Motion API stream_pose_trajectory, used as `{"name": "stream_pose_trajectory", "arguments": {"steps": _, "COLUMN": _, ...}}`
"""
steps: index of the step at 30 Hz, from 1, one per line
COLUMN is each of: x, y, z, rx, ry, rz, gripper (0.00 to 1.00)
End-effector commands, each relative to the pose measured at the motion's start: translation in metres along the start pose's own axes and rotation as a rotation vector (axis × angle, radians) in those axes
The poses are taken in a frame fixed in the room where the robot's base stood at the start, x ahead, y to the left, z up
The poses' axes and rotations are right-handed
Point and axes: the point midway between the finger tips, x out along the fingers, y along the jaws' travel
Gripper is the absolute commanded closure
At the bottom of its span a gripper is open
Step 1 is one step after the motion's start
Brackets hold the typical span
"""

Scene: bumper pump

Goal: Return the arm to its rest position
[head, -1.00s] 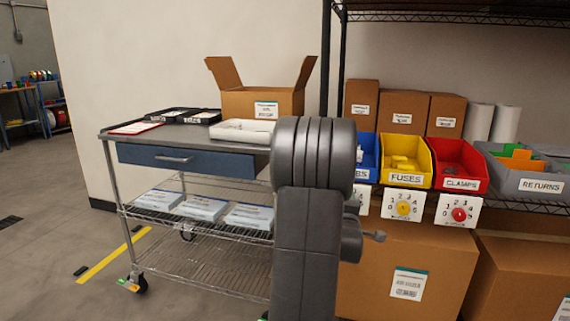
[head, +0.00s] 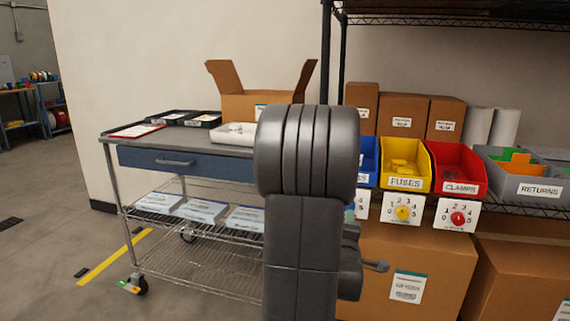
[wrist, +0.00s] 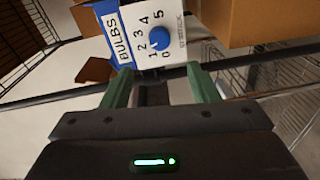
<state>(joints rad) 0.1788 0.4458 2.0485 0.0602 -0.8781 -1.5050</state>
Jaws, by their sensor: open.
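My grey arm (head: 305,200) stands in the middle of the head view, in front of the cart and the shelf. My gripper (wrist: 152,80) shows in the wrist view with its two green fingers apart and nothing between them. In the head view only a small grey tip (head: 376,266) pokes out to the right of my arm; the rest of the gripper is hidden. The fingers appear apart from the card.
A wire cart (head: 190,175) with a blue drawer and an open carton (head: 240,105) stands at left. The shelf holds a yellow FUSES bin (head: 405,178), a red CLAMPS bin (head: 460,186) and a grey RETURNS bin (head: 538,188). Large cartons (head: 408,285) stand below. Floor at far left is open.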

Motion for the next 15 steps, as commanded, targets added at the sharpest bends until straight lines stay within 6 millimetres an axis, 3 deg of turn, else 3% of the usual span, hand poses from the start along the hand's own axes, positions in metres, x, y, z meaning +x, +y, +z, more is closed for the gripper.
{"name": "stream_pose_trajectory", "arguments": {"steps": 6, "x": -0.038, "y": 0.001, "z": 0.0, "rx": 0.0, "ry": 0.0, "rz": 0.0, "gripper": 0.46}}
{"name": "stream_pose_trajectory", "arguments": {"steps": 15, "x": 0.02, "y": -0.002, "z": 0.001, "rx": 0.0, "ry": -0.001, "rz": 0.002, "gripper": 0.46}}
